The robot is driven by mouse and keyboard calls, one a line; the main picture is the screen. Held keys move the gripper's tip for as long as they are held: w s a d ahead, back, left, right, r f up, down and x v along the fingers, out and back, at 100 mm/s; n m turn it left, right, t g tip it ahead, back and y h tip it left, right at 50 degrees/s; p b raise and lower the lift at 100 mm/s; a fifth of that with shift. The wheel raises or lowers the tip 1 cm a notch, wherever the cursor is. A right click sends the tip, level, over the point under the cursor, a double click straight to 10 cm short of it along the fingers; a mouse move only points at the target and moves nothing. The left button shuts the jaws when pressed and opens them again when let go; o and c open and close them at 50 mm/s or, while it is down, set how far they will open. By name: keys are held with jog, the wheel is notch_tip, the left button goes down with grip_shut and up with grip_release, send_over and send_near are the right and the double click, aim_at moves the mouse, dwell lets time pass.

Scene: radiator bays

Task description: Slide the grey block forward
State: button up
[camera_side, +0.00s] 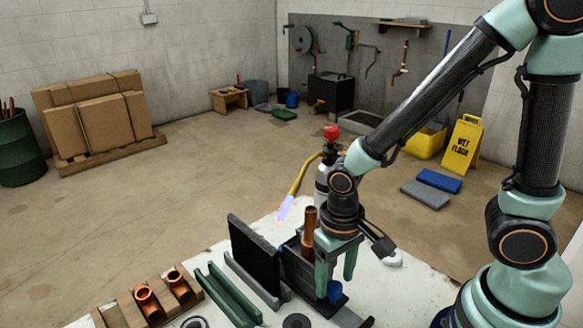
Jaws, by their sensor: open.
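My gripper (336,280) points down over the right part of the white work table, with its two teal fingers apart. A dark grey block-like body (292,262) stands just left of the fingers, partly hidden by a copper pipe and the gripper. I cannot tell for certain that it is the grey block, or whether a finger touches it. The upright copper pipe (309,228) stands beside the left finger. A small blue part (334,292) shows low between the fingers. Left of these, a black panel (254,250) stands upright in a grey holder (252,282).
Green rails (228,295) and a wooden rack with copper fittings (148,299) lie left on the table (400,292). A torch (298,185) with a lit flame and a red-topped bottle (331,133) stand behind. A dark ring (296,321) lies at the front edge.

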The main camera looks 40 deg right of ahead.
jog(key=shift+f, duration=0.9)
grip_shut()
jog(key=shift+w+a, duration=0.1)
jog(key=shift+w, duration=0.05)
dwell(0.8)
